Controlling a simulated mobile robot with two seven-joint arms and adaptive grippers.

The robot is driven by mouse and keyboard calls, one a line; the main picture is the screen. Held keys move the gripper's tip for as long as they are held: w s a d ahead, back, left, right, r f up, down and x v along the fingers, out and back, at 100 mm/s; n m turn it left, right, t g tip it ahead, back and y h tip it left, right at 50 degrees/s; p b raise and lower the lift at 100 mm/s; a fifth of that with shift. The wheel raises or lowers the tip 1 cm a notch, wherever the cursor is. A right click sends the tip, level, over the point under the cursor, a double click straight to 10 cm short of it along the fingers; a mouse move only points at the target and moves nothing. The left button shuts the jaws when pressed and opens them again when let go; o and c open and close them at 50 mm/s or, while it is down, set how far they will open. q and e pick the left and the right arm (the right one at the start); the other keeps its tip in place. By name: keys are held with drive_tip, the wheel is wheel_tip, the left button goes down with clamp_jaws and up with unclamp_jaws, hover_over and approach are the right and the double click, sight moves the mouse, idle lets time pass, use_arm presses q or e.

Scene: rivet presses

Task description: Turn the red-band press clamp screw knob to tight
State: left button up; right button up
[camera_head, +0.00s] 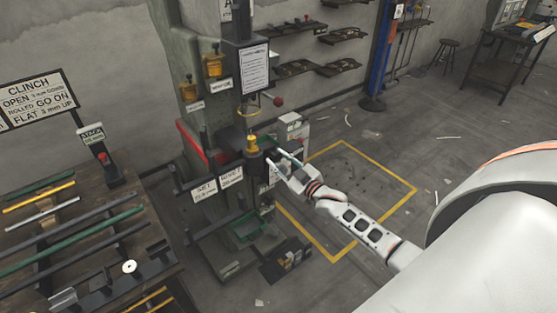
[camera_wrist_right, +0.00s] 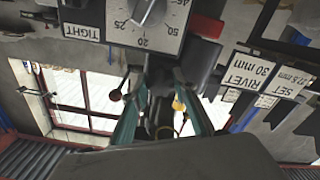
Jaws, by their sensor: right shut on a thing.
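The press (camera_head: 229,110) is a tall grey-green column with a red band (camera_head: 191,146) on its left side. My right gripper (camera_head: 278,160) reaches in from the right, at the dark press head below a yellow-topped part (camera_head: 252,143). In the right wrist view, the teal fingers of my right gripper (camera_wrist_right: 160,90) are closed on a dark part between them, which I take as the clamp screw knob (camera_wrist_right: 160,108); its shape is mostly hidden. A grey dial plate (camera_wrist_right: 178,40) with numbers and a pointer is just above, beside a TIGHT label (camera_wrist_right: 82,31). My left gripper is not in view.
SET and RIVET labels (camera_head: 231,176) hang at the press front. A green tray (camera_head: 248,228) sits low in front. A bench (camera_head: 110,225) with coloured rods stands at left. A yellow floor outline (camera_head: 385,166) surrounds open floor at right.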

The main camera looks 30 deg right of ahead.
drive_tip(key=shift+m, duration=0.8)
drive_tip(key=o, duration=1.1)
drive_tip(key=s, duration=0.8)
drive_tip(key=s+d, duration=0.1)
drive_tip(key=s, duration=0.3)
